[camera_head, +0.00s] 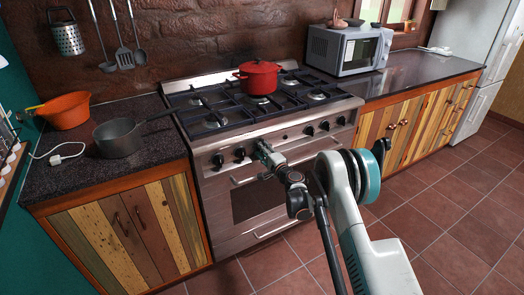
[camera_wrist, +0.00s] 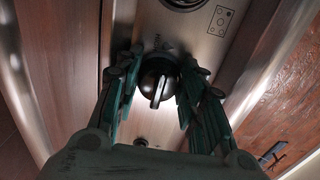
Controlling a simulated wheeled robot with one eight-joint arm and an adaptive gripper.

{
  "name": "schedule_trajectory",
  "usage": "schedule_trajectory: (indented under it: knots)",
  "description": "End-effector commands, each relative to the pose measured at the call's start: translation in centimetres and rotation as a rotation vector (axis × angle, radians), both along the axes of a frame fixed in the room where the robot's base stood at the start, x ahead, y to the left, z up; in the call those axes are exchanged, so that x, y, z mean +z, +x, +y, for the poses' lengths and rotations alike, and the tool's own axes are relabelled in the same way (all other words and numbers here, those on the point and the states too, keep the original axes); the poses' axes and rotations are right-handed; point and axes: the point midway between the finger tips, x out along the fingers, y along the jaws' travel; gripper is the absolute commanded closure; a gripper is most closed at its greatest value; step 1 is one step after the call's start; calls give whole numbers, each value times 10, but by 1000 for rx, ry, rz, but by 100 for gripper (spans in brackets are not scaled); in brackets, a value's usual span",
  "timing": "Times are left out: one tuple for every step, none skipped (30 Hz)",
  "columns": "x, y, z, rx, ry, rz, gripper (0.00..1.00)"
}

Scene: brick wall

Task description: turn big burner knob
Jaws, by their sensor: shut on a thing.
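The stove (camera_head: 270,130) has a front panel with a row of black burner knobs. My gripper (camera_head: 263,148) reaches the panel just right of the two left knobs (camera_head: 229,157) and hides what is behind it in the head view. In the wrist view, a round black knob (camera_wrist: 158,84) with a pale grip bar sits between the fingers of my gripper (camera_wrist: 160,72). The fingers are shut on its two sides. The bar runs nearly upright in the picture, tilted slightly. I cannot tell from the frames which burner this knob serves.
A red pot (camera_head: 259,79) stands on the stove's grates. A grey saucepan (camera_head: 118,138) and an orange colander (camera_head: 66,111) stand on the left counter. A microwave (camera_head: 347,50) stands on the right counter. The oven handle (camera_head: 246,180) is just below the panel. Open tiled floor lies right.

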Motion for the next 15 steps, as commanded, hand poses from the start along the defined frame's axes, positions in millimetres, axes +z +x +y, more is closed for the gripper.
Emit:
schedule_trajectory:
  knots:
    - [-2,-1,1,2,-1,0,87]
    - [-2,-1,1,2,-1,0,87]
    - [-2,-1,1,3,-1,0,61]
    - [-2,-1,1,3,-1,0,54]
    - [-2,-1,1,3,-1,0,47]
    - [-2,-1,1,2,-1,1,46]
    - [-2,-1,1,2,-1,1,46]
    - [-1,-1,1,2,-1,1,46]
    - [-1,-1,1,2,0,0,46]
    - [-1,-1,0,2,0,0,46]
    - [-1,-1,0,2,0,0,46]
    - [-1,-1,0,2,0,0,46]
    - [-1,-1,0,1,0,0,46]
    - [-1,-1,0,1,0,0,46]
    - [-1,-1,0,1,0,0,46]
